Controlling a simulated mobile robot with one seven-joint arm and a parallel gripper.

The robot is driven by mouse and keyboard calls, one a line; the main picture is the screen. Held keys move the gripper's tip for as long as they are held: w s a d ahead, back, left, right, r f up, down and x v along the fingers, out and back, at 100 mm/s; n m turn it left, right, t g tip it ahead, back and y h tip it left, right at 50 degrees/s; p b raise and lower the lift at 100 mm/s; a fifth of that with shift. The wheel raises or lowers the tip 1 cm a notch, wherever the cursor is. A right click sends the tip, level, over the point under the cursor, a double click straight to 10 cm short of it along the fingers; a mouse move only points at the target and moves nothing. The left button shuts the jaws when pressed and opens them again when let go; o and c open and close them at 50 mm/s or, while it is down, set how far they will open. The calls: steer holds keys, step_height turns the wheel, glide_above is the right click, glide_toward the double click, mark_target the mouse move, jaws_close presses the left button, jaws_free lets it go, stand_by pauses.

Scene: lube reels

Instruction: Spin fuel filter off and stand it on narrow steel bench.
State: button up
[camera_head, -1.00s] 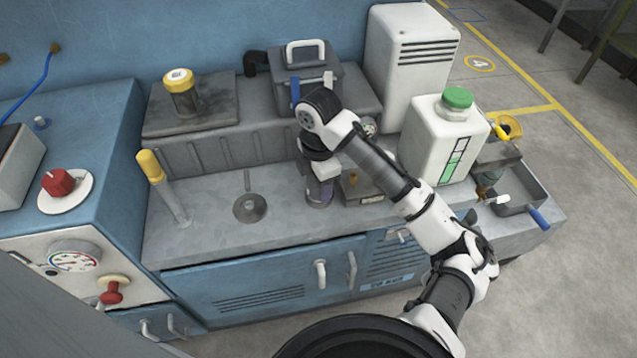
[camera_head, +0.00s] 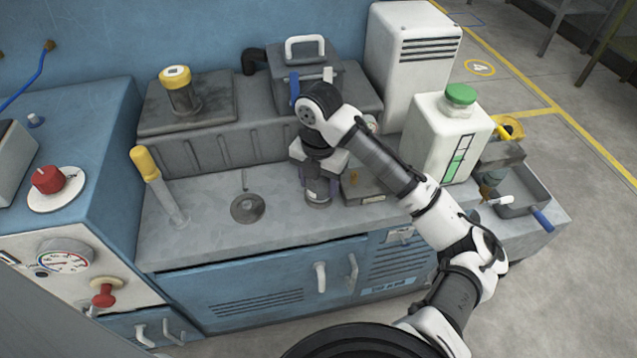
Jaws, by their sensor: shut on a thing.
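My gripper (camera_head: 319,190) points down over the grey worktop, in front of the grey lidded box. It is shut on a small grey cylinder (camera_head: 317,199), which looks like the fuel filter. The cylinder is upright and mostly hidden by the fingers; I cannot tell whether its lower end touches what is below. The grey steel worktop (camera_head: 260,238) runs along the top of the blue cabinet; I take it for the steel bench.
A yellow-handled lever (camera_head: 157,180) and a round drain (camera_head: 247,208) are left of my gripper. A yellow-capped canister (camera_head: 181,90) stands behind. A white jug (camera_head: 440,145) and a grey tray (camera_head: 522,187) are right. Worktop around the drain is clear.

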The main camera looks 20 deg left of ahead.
steer(key=shift+s+f, duration=0.15)
steer(key=shift+f, duration=0.05)
steer(key=n+b, duration=0.1)
steer(key=n, duration=0.2)
steer(key=shift+f, duration=0.15)
steer(key=shift+d+n+b, duration=0.1)
steer(key=shift+n+b, duration=0.25)
steer(key=shift+n, duration=0.75)
steer(key=o, duration=1)
steer(key=shift+o, duration=0.9)
steer(key=shift+r, duration=0.2)
steer(key=shift+w+r, duration=0.1)
steer(key=shift+w, duration=0.1)
